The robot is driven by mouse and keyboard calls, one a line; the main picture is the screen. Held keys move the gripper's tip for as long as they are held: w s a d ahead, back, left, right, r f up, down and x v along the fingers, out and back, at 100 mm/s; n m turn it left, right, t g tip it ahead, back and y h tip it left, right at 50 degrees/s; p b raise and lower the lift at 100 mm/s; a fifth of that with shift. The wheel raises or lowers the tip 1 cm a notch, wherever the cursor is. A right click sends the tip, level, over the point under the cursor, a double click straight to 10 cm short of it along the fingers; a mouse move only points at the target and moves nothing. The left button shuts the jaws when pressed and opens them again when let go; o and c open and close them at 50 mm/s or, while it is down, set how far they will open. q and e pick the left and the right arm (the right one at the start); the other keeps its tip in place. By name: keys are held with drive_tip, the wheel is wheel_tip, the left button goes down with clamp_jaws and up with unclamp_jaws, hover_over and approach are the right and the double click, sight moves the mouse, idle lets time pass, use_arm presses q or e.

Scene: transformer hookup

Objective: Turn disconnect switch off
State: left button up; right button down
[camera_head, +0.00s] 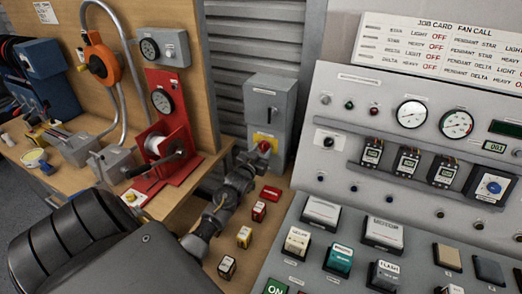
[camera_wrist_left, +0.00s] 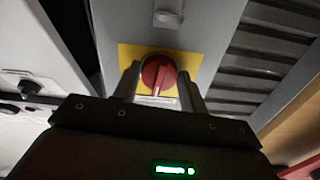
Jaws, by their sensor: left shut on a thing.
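The disconnect switch is a tall grey box (camera_head: 270,95) against the louvred wall in the head view, with a red rotary knob (camera_head: 265,146) on a yellow plate low on its front. My left gripper (camera_head: 257,152) reaches up to the knob. In the left wrist view the red knob (camera_wrist_left: 158,75) sits between the two fingers of my left gripper (camera_wrist_left: 160,86), on the yellow plate (camera_wrist_left: 128,54). The knob's grip ridge looks about upright in that view. The left gripper is shut on the knob. My right gripper is not in view.
A grey control panel (camera_head: 345,85) with gauges and modules stands to the right. Several small labelled blocks (camera_head: 244,237) and a red piece (camera_head: 271,193) lie on the wooden surface below the switch. A red winch stand (camera_head: 180,110) is close on the left.

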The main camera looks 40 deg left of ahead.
use_arm(q)
drive_tip(key=shift+n, duration=0.5)
drive_tip(key=o, duration=0.9)
drive_tip(key=shift+o, duration=0.2)
drive_tip(key=b+v, duration=0.2)
drive_tip(key=v, duration=0.8)
drive_tip(key=shift+s+d, duration=0.15)
drive_tip(key=shift+s, duration=0.25)
